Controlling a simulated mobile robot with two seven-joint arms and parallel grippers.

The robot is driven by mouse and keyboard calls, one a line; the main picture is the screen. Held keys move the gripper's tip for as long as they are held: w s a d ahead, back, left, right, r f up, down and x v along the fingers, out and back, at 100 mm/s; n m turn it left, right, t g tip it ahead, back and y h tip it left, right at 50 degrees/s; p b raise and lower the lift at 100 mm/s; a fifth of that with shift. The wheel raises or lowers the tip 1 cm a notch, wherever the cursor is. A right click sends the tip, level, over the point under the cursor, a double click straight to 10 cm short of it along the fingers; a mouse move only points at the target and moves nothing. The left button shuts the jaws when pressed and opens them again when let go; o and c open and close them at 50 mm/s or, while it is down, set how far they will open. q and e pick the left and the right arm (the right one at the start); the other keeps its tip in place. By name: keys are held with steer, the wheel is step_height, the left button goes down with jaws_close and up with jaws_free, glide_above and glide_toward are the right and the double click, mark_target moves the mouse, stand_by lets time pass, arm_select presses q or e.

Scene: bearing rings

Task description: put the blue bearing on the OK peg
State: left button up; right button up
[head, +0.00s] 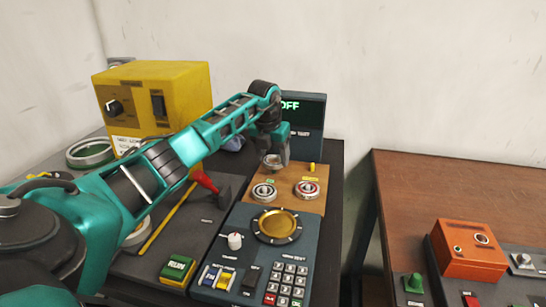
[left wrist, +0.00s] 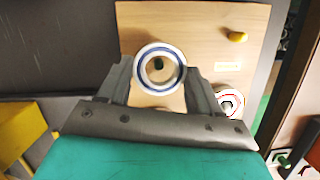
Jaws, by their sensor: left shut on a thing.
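My left gripper (head: 273,158) is shut on a pale ring with a blue band, the blue bearing (left wrist: 138,69), which shows between the fingertips (left wrist: 160,82) in the left wrist view. In the head view the bearing (head: 272,163) is small, below the fingers at the back left of the wooden board (head: 288,180). A dark peg end (left wrist: 158,64) shows through the ring's hole. I cannot tell whether the ring is around the peg or above it. The lettering on the board is too small to read. My right gripper is not in view.
A red-marked bearing (head: 307,190) and a silver bearing (head: 264,192) sit at the board's front. A yellow peg (head: 312,167) stands at its back right. A display (head: 303,112) reads OFF behind. A control panel with a gold dial (head: 277,225) lies in front.

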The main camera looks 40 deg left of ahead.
arm_select(q)
steer(key=shift+f, duration=0.15)
steer(key=shift+f, duration=0.5)
steer(key=o, duration=1.3)
